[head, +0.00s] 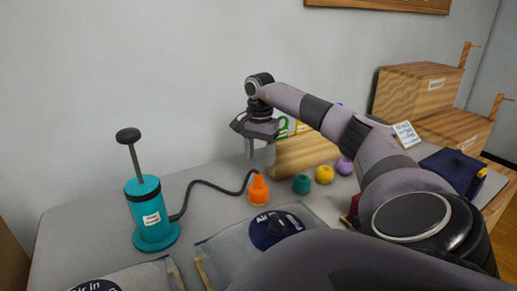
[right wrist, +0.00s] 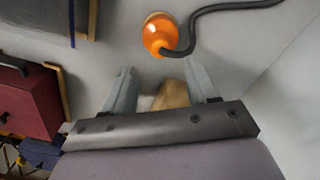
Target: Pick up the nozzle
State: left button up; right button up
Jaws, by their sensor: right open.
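The orange nozzle (head: 258,191) stands on the grey table, at the end of a dark hose (head: 215,186) that runs from a teal hand pump (head: 151,208). In the right wrist view the nozzle (right wrist: 160,36) lies ahead of the fingertips, with the hose (right wrist: 215,8) curving off to the right. My right gripper (head: 259,154) points down above and behind the nozzle, apart from it. Its two fingers (right wrist: 160,75) are open with nothing between them. My left gripper is not in view.
Green (head: 302,184), yellow (head: 325,174) and purple (head: 344,166) balls sit right of the nozzle, before a wooden box (head: 290,160). A grey bag with a round dark label (head: 235,240) lies in front. Wooden boxes (head: 415,90) stand at the back right.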

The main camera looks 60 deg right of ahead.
aim_at(259, 174)
jog(key=shift+f+n, duration=0.3)
jog(key=shift+n, duration=0.3)
jog(key=shift+f, duration=0.35)
jog(key=f, duration=0.6)
jog(key=shift+a+f+b, duration=0.15)
jog(key=shift+a+b, duration=0.1)
jog(key=shift+b, duration=0.15)
grip_shut()
